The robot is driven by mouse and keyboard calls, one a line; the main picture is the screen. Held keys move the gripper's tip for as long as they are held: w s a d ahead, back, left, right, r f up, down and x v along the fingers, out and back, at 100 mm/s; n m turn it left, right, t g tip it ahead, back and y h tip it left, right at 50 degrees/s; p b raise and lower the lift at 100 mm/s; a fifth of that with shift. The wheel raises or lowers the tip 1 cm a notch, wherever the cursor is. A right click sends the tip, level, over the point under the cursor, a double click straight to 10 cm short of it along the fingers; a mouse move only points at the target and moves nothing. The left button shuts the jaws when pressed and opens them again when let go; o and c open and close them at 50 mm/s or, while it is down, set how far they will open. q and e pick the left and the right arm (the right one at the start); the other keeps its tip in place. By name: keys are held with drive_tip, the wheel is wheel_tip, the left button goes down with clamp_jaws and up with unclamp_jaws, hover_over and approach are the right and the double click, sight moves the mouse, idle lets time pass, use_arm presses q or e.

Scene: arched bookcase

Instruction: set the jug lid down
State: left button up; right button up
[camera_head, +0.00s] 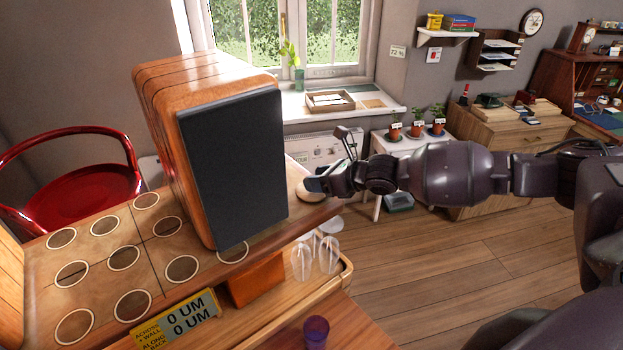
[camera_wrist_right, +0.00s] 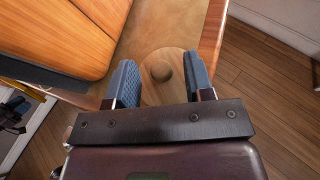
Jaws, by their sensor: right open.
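The jug lid is a pale round wooden disc (camera_wrist_right: 172,95) with a small round knob, and it lies on the wooden top near its edge. In the head view the lid (camera_head: 303,195) shows at the top's right end, partly hidden by my gripper. My right gripper (camera_head: 318,184) is right over the lid. In the right wrist view its two blue fingers (camera_wrist_right: 160,78) stand open, one on each side of the knob, with gaps between. I see no jug that I can be sure of. My left gripper is out of view.
A tall wooden box with a dark front panel (camera_head: 233,165) stands left of the lid on the wooden top (camera_head: 100,228) with ringed circles. Clear glasses (camera_head: 327,253) stand on a lower ledge. A purple cup (camera_head: 316,332) is at the front. Open floor lies right.

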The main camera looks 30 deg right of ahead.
drive_tip(key=v, duration=1)
drive_tip(key=shift+a, duration=0.1)
idle(0.3)
